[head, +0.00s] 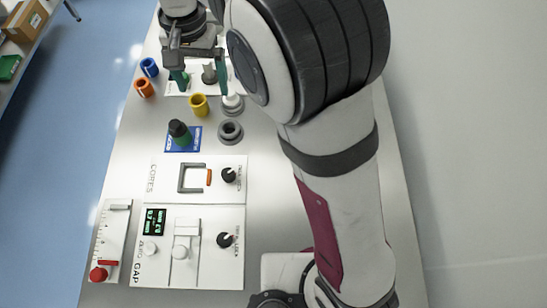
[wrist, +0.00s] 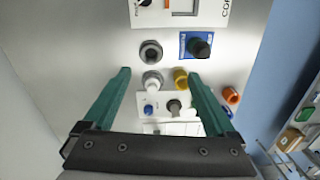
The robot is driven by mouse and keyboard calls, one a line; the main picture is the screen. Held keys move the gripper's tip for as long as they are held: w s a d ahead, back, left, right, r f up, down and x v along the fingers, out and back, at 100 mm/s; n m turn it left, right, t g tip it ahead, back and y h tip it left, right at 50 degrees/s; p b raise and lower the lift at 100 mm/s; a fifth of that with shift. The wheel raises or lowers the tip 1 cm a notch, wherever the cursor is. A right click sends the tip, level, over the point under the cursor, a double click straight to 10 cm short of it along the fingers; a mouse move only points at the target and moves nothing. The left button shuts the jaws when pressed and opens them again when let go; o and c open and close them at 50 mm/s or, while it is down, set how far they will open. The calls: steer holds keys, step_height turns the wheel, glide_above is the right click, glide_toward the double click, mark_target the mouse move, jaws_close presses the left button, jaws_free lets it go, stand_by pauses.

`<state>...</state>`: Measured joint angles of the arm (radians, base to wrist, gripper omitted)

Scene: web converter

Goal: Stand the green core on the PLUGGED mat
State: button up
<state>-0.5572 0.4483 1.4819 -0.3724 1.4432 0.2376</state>
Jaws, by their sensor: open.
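The green core (head: 182,137) stands upright on a blue mat (head: 194,147), with a dark plug-like top on it. In the wrist view its dark top (wrist: 201,48) shows on the blue mat (wrist: 184,38). The mat's lettering is too small to read, so I cannot tell whether it says PLUGGED. My gripper (head: 202,88) is open and empty, with teal fingers. It is beyond the core, near the far end of the table, clear of the core. In the wrist view its fingertips (wrist: 160,74) are wide apart.
Blue (head: 149,67), orange (head: 144,88) and yellow (head: 199,105) cores stand nearby. A grey ring holder (head: 230,130) and a white piece (head: 232,101) in another are right of the core. A white card carries a grey plug (wrist: 174,106). Control panels (head: 190,245) fill the near table.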

steer(key=s+d+r+m, duration=0.1)
steer(key=s+d+r, duration=0.3)
steer(key=d, duration=0.5)
steer(key=s+d+f+m, duration=0.1)
steer(key=s+d+f, duration=0.1)
steer(key=s+d, duration=0.3)
steer(key=s+d+f+m+y, duration=0.1)
steer(key=s+d, duration=0.5)
steer(key=s, duration=0.8)
steer(key=shift+f+m+y, duration=0.3)
steer(key=shift+f+m, duration=0.4)
